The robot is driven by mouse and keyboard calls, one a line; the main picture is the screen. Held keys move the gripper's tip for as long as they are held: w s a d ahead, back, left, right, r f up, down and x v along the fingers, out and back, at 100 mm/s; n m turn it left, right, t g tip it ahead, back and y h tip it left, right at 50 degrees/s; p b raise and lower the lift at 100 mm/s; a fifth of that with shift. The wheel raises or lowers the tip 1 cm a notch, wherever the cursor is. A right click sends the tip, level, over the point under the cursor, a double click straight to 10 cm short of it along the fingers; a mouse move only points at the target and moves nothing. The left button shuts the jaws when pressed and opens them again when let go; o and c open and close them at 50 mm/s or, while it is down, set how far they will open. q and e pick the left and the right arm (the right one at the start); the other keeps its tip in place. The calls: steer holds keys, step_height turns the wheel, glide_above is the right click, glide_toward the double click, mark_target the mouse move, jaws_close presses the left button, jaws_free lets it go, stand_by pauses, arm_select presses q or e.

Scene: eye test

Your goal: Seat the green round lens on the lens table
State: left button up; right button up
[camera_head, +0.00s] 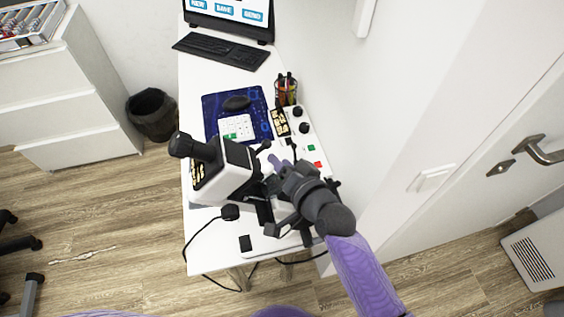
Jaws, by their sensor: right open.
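A white and black lens-measuring instrument (236,165) stands on the white desk, its dark eyepiece pointing to the upper left. My right gripper (282,206) is over the right side of this instrument, and its jaws are open. The gripper and wrist cover much of that part, so I cannot make out the lens table. I cannot pick out the green round lens; it may be hidden or too small to tell. Whether the gripper touches the instrument is unclear. My left gripper is not in view.
The white desk (205,255) also holds a keyboard (221,51), a blue mat (210,107) with a mouse (236,103), a pen cup (286,92) and a control panel with green and red buttons (314,155). A wall rises close on the right. The desk's front left is mostly clear.

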steer(key=shift+s+d+f, duration=0.1)
steer(key=shift+f, duration=0.1)
steer(key=s+d+n+g+h+p, duration=0.2)
steer(key=s+d+n+g+h, duration=0.45)
steer(key=s+d, duration=1.1)
steer(key=s+f+m+g+h+b, duration=0.1)
steer(key=s+f+g+b, duration=0.15)
steer(key=f, duration=1.05)
steer(key=s+f+m+g+h+b, duration=0.1)
steer(key=s+f+g+b, duration=0.2)
steer(key=f, duration=0.9)
steer(key=s+d+f+b, duration=0.2)
steer(key=s+f+b, duration=0.1)
steer(key=s+f, duration=0.9)
steer(key=shift+s+d+f+n, duration=0.3)
steer(key=shift+s+f+n, duration=0.1)
steer(key=shift+s, duration=0.1)
